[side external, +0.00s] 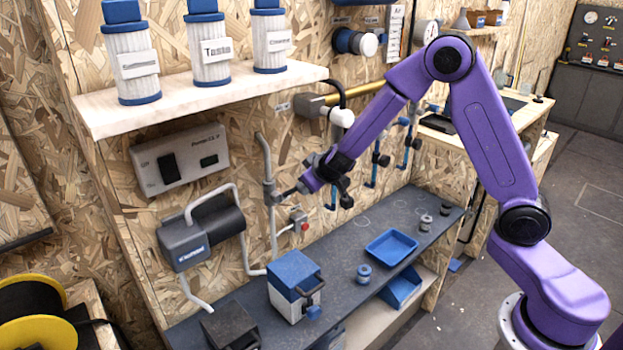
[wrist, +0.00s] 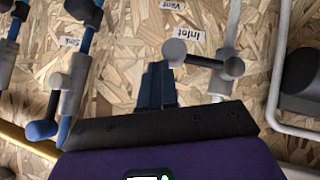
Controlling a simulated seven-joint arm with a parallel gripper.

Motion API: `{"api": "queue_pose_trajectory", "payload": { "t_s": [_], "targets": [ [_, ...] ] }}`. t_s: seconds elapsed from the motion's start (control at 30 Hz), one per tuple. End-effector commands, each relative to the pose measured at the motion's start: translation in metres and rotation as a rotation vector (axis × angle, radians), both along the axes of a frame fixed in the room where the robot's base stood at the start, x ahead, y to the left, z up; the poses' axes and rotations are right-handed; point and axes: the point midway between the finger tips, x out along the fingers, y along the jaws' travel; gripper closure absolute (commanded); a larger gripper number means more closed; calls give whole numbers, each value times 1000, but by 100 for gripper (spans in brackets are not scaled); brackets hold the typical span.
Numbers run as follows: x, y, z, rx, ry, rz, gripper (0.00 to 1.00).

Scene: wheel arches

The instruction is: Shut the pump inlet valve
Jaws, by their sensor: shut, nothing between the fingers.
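The inlet valve (wrist: 234,67) sits on a grey pipe in the wrist view, under a label reading "Inlet" (wrist: 195,34). Its dark lever runs left from the pipe, roughly crosswise to it, and ends in a grey round knob (wrist: 174,51). My gripper (wrist: 157,72) is shut and empty, its tips just left of the knob. I cannot tell whether they touch it. In the side external view my gripper (side external: 290,193) points at the grey vertical pipe (side external: 269,190) on the wall; the lever there is too small to make out clearly.
A valve labelled "Sink" (wrist: 68,42) with a blue pipe is left in the wrist view. A dark pump (side external: 205,230) hangs left of my gripper. The bench below holds a blue-and-white box (side external: 295,287) and a blue tray (side external: 391,246). A filter shelf (side external: 190,98) juts out above.

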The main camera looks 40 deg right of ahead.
Motion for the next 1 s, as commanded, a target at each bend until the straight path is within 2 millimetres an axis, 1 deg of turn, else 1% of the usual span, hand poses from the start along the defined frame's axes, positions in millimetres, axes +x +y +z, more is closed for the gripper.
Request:
{"api": "queue_pose_trajectory", "payload": {
  "t_s": [0.07, 0.17, 0.27, 0.47, 0.6, 1.0],
  "targets": [
    [0, -1, -1, -1, 3, -2, 100],
    [0, -1, 3, 1, 3, -3, 100],
    [0, -1, 14, 3, -1, -4, 100],
    [0, 0, 45, 3, -6, -1, 100],
    [-18, 0, 58, 1, -3, 1, 100],
    [-56, 0, 97, 3, -3, 0, 100]
  ]
}}
